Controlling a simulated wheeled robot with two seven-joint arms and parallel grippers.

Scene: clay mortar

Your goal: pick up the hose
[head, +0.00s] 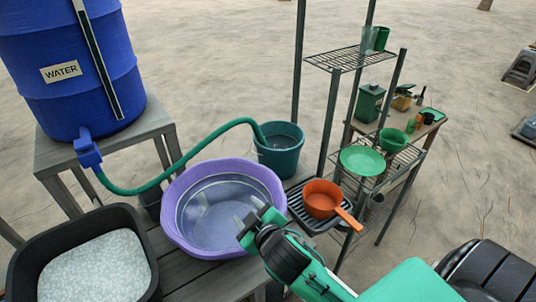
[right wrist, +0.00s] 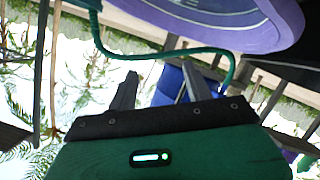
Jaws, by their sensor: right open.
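The green hose (head: 186,158) runs from the blue tap (head: 88,150) on the water barrel (head: 70,70), sags, then arches behind the purple basin (head: 180,205) and drops into the teal bucket (head: 279,150). My right gripper (head: 250,214) is open and empty over the right side of the basin, apart from the hose. In the right wrist view, the hose (right wrist: 150,54) crosses beyond the two spread fingers (right wrist: 160,85), with nothing between them. My left gripper is not in view.
A black tub (head: 22,262) with pale contents stands front left. An orange pan (head: 320,198) rests on a dark rack right of the basin. A metal shelf (head: 330,60) with green dishes stands behind it. Sandy ground is open at the back.

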